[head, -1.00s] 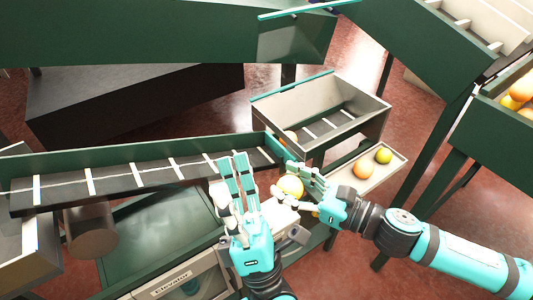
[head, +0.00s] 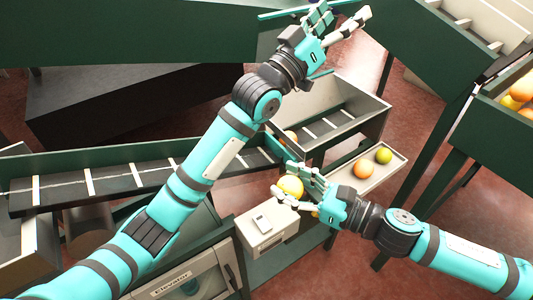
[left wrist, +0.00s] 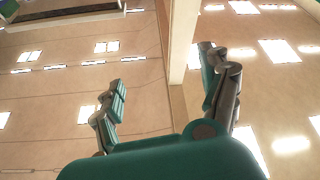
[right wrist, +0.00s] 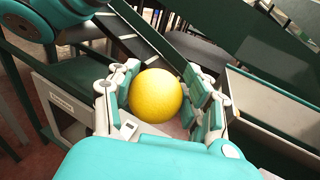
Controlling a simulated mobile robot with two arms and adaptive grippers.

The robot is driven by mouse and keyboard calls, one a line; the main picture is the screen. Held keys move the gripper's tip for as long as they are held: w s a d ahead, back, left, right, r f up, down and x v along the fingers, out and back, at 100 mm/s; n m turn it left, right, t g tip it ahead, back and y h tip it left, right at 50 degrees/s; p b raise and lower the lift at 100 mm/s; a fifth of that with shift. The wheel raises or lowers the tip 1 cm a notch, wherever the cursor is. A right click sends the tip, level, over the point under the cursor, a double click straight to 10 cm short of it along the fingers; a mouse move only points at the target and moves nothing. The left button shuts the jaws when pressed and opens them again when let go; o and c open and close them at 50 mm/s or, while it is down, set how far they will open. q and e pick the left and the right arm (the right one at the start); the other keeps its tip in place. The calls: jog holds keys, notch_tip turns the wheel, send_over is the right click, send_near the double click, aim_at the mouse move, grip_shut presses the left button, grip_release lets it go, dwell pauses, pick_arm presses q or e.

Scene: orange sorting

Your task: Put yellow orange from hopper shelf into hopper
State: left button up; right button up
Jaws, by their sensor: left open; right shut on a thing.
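My right gripper (head: 308,192) is shut on a yellow orange (head: 290,186), above the grey box by the conveyor's end. In the right wrist view the yellow orange (right wrist: 156,95) sits between the fingers. My left gripper (head: 340,15) is open and empty, raised at the top of the head view. The left wrist view shows its spread fingers (left wrist: 165,95) with nothing between them. The shelf (head: 376,176) at the right holds an orange fruit (head: 364,169) and a yellow-green fruit (head: 384,155). The hopper, a grey bin with slats (head: 365,95), stands behind the shelf.
A slatted conveyor (head: 60,190) runs in from the left, partly covered by my left arm. One orange fruit (head: 290,136) shows at the bin's left end. A green crate (head: 490,125) with several fruits stands at the right. An elevator cabinet (head: 200,280) is below.

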pick_arm(q)
jog(key=w+a+r+n+y, duration=0.1)
jog(key=w+a+r+y, duration=0.3)
jog(key=w+r+y, duration=0.3)
jog(key=g+y, duration=0.6)
jog(key=g, duration=0.7)
send_near(287, 182)
jog(key=shift+n, duration=0.3)
jog(key=x, duration=1.1)
jog(key=shift+f, duration=0.15)
jog(key=shift+c, duration=0.2)
